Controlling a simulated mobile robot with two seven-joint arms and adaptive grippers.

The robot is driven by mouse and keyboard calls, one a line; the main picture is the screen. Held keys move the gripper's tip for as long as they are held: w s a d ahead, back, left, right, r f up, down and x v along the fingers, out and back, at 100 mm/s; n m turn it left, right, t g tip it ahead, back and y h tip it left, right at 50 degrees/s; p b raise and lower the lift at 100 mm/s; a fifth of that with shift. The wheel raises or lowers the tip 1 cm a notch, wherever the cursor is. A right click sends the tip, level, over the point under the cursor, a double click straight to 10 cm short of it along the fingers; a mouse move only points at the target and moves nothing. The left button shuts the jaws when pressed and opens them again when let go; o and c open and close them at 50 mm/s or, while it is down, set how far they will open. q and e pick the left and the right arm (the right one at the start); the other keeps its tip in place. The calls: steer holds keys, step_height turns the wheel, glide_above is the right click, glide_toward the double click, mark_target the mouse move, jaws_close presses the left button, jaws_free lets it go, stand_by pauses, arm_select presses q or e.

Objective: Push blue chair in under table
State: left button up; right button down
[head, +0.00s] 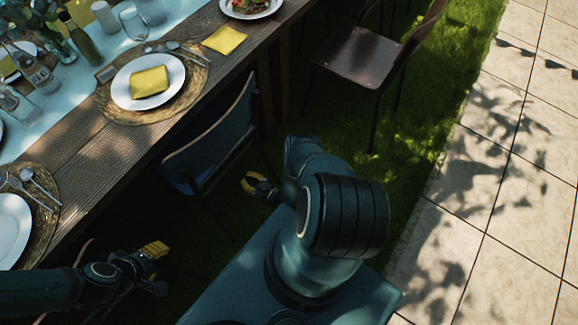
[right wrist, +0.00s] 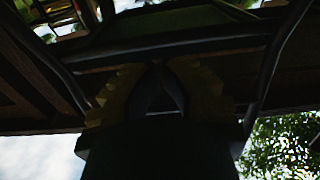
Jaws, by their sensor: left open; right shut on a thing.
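The blue chair (head: 214,132) stands at the near side of the wooden table (head: 95,180), its curved backrest close to the table edge and its seat partly in shadow. My right gripper (head: 254,184) is low beside the chair's right side, its yellow fingers shut on part of the chair; the exact part is too dark to tell. The right wrist view shows the yellow fingers of this gripper (right wrist: 160,85) in front of dark bars of the chair frame (right wrist: 180,50). My left gripper (head: 155,250) is open and empty near the table edge, apart from the chair.
A brown chair (head: 362,62) stands further along the table on the grass (head: 400,150). A plate with a yellow napkin (head: 149,82), glasses and bottles are on the table. Paving (head: 500,200) at the right is clear.

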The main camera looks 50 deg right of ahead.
steer(key=s, duration=0.3)
steer(key=shift+s+d, duration=0.15)
steer(key=shift+s, duration=0.15)
steer(key=w+a+r+m+g, duration=0.2)
steer(key=w+r+g, duration=0.3)
steer(key=w+g, duration=0.15)
steer(key=s+a+r+m+g+y, duration=0.1)
steer(key=s+a+r+g, duration=0.55)
steer(key=s+r, duration=0.2)
steer(key=s+a+r+m+g+y, duration=0.1)
steer(key=s+a+r+g+y, duration=0.1)
steer(key=s+a+r+g, duration=0.5)
steer(key=w+a+r+n+t, duration=0.1)
steer(key=w+a+r+t, duration=0.1)
steer(key=r, duration=0.7)
steer(key=shift+w+a+n+t, duration=0.2)
steer(key=shift+w+n+t, duration=0.1)
steer(key=shift+w+t, duration=0.6)
